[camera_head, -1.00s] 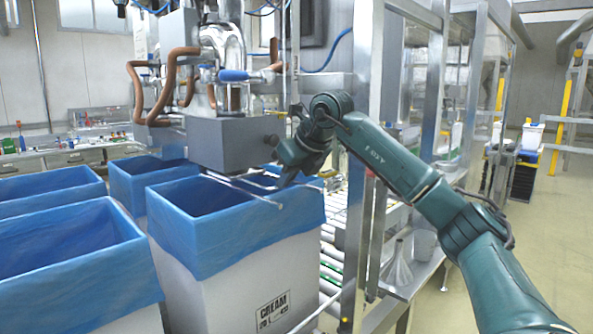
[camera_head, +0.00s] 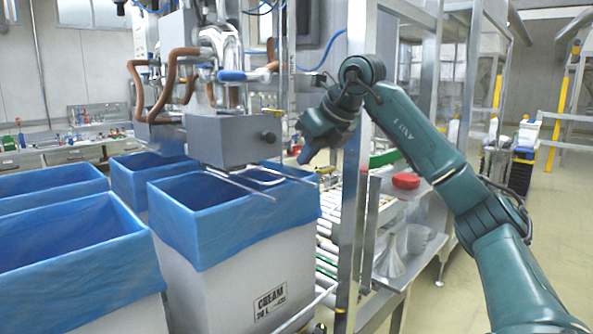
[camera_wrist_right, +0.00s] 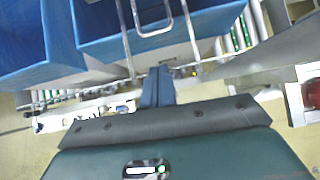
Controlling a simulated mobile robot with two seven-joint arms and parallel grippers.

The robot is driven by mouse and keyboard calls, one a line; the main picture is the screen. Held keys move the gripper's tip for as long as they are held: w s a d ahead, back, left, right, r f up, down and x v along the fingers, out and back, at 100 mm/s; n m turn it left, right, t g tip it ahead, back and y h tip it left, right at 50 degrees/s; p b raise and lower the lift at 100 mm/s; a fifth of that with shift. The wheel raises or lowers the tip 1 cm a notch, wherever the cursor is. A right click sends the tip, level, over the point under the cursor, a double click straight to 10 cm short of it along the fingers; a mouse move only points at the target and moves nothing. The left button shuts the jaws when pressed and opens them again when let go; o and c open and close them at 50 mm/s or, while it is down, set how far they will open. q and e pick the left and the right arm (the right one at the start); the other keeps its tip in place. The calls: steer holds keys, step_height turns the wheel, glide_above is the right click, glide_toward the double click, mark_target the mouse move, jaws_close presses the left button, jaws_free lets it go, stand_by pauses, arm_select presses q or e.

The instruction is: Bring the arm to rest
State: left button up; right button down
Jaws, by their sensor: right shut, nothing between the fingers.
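My right arm (camera_head: 440,165) is green and comes in from the lower right of the head view. Its gripper (camera_head: 303,158) points down and left, just right of the grey filler head, above the roller conveyor. In the right wrist view the fingers (camera_wrist_right: 158,86) are together with nothing between them. They are apart from the blue-lined box, which shows beyond them. My left gripper is not in view.
A white box with a blue liner (camera_head: 190,225) stands below the grey filler head (camera_head: 230,138), with metal rods over its opening. More lined boxes stand left. A steel post (camera_head: 355,200) is close to my arm. Funnels (camera_head: 392,262) and a red item (camera_head: 405,181) are right.

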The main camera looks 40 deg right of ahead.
steer(key=v, duration=0.3)
steer(key=shift+s+r, duration=0.3)
